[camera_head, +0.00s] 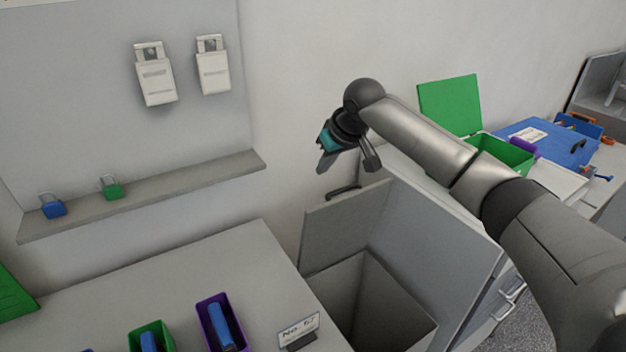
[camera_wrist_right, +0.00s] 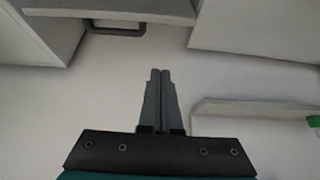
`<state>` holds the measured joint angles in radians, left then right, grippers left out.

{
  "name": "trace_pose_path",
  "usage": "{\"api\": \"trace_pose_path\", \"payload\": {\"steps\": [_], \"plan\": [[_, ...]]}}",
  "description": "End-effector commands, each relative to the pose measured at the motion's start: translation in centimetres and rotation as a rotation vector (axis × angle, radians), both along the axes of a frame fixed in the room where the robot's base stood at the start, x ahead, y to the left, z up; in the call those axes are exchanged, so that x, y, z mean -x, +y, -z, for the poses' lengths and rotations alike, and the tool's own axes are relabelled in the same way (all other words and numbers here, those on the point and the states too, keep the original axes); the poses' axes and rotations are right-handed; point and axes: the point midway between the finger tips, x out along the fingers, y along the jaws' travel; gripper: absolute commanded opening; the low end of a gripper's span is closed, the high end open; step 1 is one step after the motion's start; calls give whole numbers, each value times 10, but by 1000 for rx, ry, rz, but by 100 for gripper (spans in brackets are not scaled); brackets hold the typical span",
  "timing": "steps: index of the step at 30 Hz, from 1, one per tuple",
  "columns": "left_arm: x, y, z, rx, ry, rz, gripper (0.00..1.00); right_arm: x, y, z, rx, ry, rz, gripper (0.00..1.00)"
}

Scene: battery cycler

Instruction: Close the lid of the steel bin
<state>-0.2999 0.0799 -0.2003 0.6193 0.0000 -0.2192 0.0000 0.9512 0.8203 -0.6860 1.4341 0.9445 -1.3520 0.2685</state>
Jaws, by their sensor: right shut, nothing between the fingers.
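The steel bin (camera_head: 385,318) is an open grey box in the gap beside the bench in the head view. Its grey lid (camera_head: 335,232) stands raised at the back of the opening, with a dark bar handle (camera_head: 343,191) at its upper edge. My right gripper (camera_head: 321,168) is above and behind the lid, close to the wall, and looks apart from the handle. In the right wrist view its fingers (camera_wrist_right: 160,72) are shut and empty. The handle (camera_wrist_right: 116,31) shows at the upper left there, by the lid's edge (camera_wrist_right: 95,12). My left gripper is not in view.
A bench (camera_head: 190,285) with small coloured bins stands left of the steel bin. A shelf (camera_head: 150,195) with two padlocks is on the wall panel. A grey panel (camera_head: 440,235) borders the bin's right. An open green box (camera_head: 503,152) and blue case (camera_head: 560,145) are further right.

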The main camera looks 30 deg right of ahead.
Motion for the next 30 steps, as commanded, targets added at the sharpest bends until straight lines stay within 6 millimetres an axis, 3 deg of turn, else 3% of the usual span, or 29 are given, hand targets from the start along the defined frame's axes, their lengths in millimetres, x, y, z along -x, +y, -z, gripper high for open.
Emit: {"api": "trace_pose_path", "payload": {"steps": [23, 30], "plan": [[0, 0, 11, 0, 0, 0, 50, -51, 6, 85, 0, 1, -1, 0], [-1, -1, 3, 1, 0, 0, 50, -30, 2, 87, 3, 1, -3, 0]]}}
